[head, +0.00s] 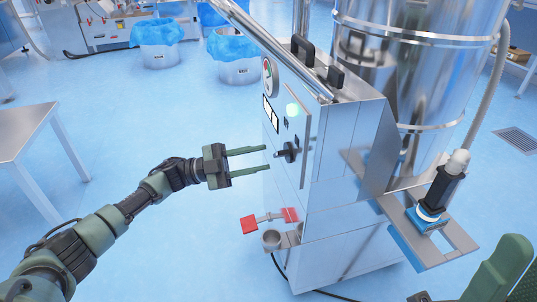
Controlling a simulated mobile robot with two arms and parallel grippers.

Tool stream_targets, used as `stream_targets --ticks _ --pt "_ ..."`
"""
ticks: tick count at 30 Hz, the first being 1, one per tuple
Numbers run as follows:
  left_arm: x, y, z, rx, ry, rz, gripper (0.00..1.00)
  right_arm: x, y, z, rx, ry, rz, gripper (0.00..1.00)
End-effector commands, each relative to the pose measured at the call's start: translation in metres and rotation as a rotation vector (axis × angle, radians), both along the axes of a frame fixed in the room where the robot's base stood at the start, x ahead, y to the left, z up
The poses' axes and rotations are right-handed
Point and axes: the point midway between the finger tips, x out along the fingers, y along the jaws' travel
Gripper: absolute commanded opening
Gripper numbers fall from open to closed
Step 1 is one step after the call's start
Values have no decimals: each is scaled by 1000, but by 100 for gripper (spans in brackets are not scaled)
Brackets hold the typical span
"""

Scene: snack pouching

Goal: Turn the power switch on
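The power switch (289,151) is a black rotary knob on the front panel of the steel machine (345,140). A lit pale green lamp (293,109) sits above it. My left gripper (268,158) is open and empty, its two parallel fingers pointing right toward the switch. The fingertips appear close to the knob, one a little above the other; I cannot tell whether they touch it. Of my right arm only green and black parts show at the bottom right corner; its fingers are not visible.
A red-ended lever and a small metal cup (272,239) stick out below the panel. A steel side bracket (428,235) holds a black and white device. A steel table (22,133) stands at the left. Blue-lined bins (157,54) stand at the back. Blue floor lies open between.

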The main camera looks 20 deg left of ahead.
Motion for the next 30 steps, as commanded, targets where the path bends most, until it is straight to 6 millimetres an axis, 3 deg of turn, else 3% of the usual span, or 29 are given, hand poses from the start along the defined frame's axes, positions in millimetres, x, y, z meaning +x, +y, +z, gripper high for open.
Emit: stream_targets --ticks 3,9,23,26,29,30 --pt "-6 20 -5 0 2 4 33 0 0 4 0 0 0 36" --pt "-11 36 -10 0 -1 2 33 0 0 5 0 0 0 36" --pt "-12 38 -11 0 -1 1 33 0 0 5 0 0 0 36" --pt "-14 33 -12 -9 -2 -6 33 0 0 5 1 -1 -1 36" --pt "-26 8 -12 -55 -13 -35 33 0 0 4 1 -1 -1 36" --pt "-35 -9 -11 -91 -23 -55 33 0 0 4 1 -1 -1 36"
